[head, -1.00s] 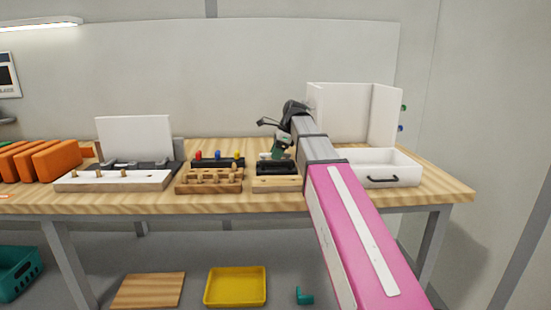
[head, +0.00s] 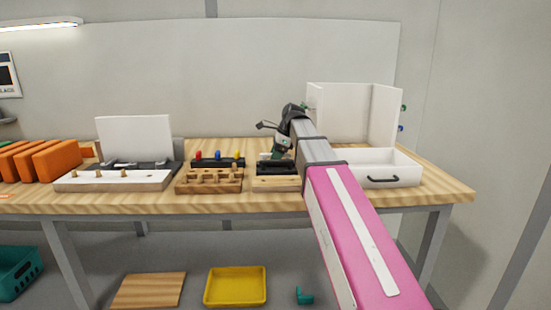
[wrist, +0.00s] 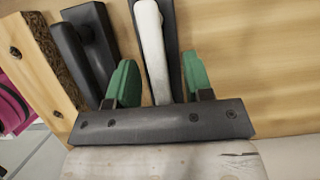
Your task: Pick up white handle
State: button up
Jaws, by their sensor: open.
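The white handle (wrist: 152,45) lies in a black holder in the wrist view, pointing away from the gripper. My gripper (wrist: 157,75) is open, with one green finger on each side of the white handle and a visible gap to each. In the head view my gripper (head: 282,148) is low over the black holder (head: 276,168) on the workbench, and the handle is hidden or too small to make out there. A dark handle (wrist: 92,40) lies to the left of the white one in the wrist view.
The wooden holder block (wrist: 45,65) borders the dark handle on the left. On the bench (head: 225,204), a peg block (head: 209,187) stands to the left and a white drawer (head: 400,175) to the right. A white panel box (head: 345,112) stands behind.

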grip_shut()
jog(key=shift+r, duration=0.1)
jog(key=shift+r, duration=0.5)
jog(key=r, duration=0.4)
jog(key=shift+w+a, duration=0.1)
jog(key=shift+a, duration=0.15)
jog(key=s+a+r, duration=0.1)
jog(key=a+r, duration=0.5)
jog(key=a, duration=0.5)
jog(key=shift+r, duration=0.15)
